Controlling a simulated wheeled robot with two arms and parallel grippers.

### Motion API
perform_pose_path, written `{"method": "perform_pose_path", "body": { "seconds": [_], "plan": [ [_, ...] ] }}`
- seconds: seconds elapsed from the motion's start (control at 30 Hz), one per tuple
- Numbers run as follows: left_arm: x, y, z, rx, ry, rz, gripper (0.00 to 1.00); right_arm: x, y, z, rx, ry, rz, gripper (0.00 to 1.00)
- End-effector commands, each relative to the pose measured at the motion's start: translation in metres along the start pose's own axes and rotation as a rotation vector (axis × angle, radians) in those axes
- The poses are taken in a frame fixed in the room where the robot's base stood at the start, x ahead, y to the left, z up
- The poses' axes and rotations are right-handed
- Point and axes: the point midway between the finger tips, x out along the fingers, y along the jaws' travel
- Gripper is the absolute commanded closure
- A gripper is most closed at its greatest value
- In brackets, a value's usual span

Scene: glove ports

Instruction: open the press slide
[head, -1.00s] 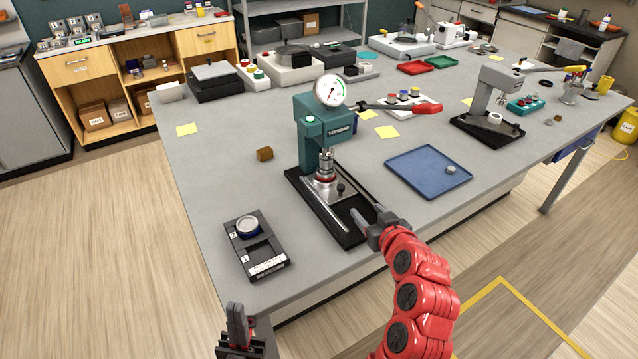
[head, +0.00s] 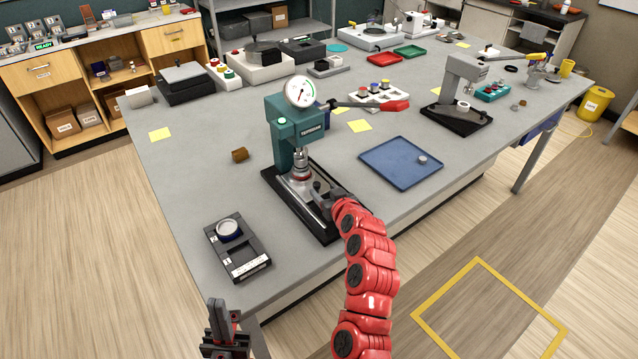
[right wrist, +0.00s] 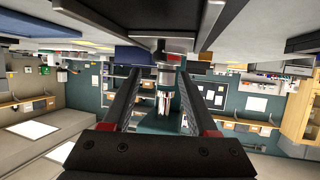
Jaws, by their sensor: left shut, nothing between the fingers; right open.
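The teal press (head: 298,130) stands on a black base on the grey table. Its slide (head: 296,184) is a silvery plate low under the ram, with a small dark knob (head: 317,187) on it. My right gripper (head: 323,198) is open at the front of the base, close to the knob. In the upside-down right wrist view, the knob (right wrist: 160,48) lines up between the open fingers (right wrist: 155,75); whether it lies between them or just beyond is unclear. The arm partly hides the front of the base. My left gripper (head: 217,305) is shut and empty, before the table's near-left corner.
A dark two-place fixture (head: 240,262) with a round part lies left of the press. A blue tray (head: 385,172) is to the right. The press's red-ended lever (head: 385,106) sticks out rightward above the table.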

Motion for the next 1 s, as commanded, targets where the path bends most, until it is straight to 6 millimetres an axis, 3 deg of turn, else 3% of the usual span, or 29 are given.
{"method": "perform_pose_path", "body": {
  "seconds": [0.4,0.9,1.0],
  "plan": [
    [0.013,-0.001,-0.002,0.000,0.000,0.000,1.00,0.043,-0.001,-0.001,-0.001,-0.001,-0.001,0.41],
    [0.015,-0.001,-0.003,0.000,0.000,0.000,1.00,0.051,0.000,0.000,0.001,0.001,0.001,0.41],
    [0.015,-0.001,-0.003,0.000,0.000,0.000,1.00,0.051,0.000,0.001,0.000,0.001,0.001,0.57]
  ]
}}
